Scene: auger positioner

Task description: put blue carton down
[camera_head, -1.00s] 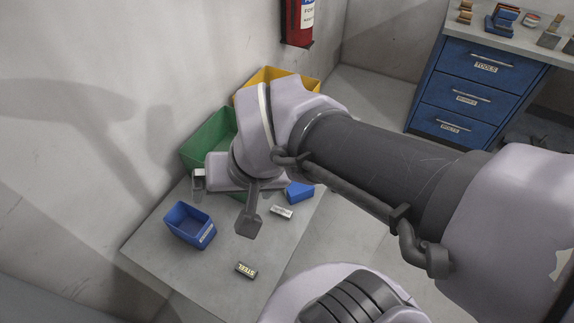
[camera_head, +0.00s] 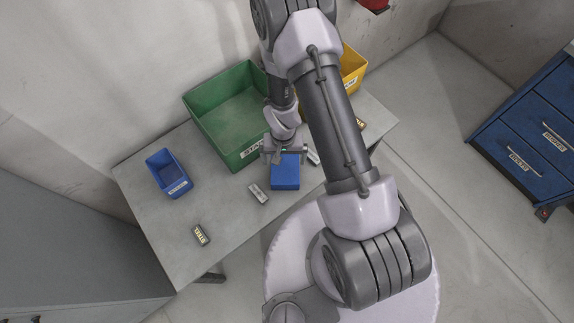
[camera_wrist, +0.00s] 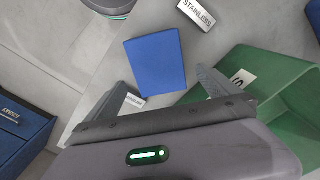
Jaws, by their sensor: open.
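The blue carton (camera_head: 285,172) lies on the grey table in front of the green bin, and it also shows in the wrist view (camera_wrist: 156,62). My gripper (camera_head: 284,151) is at the carton's far edge in the head view. In the wrist view my gripper (camera_wrist: 162,82) has its two fingers spread apart with nothing held between them. The carton shows just past the fingertips there. I cannot tell whether a finger touches it.
The green bin (camera_head: 205,99) stands close behind my gripper. A yellow bin (camera_head: 353,63) is partly behind my arm. A small blue bin (camera_head: 168,172) stands left. Small labelled blocks lie around the carton, including a stainless one (camera_wrist: 196,13). The table's (camera_head: 160,225) front left is mostly clear.

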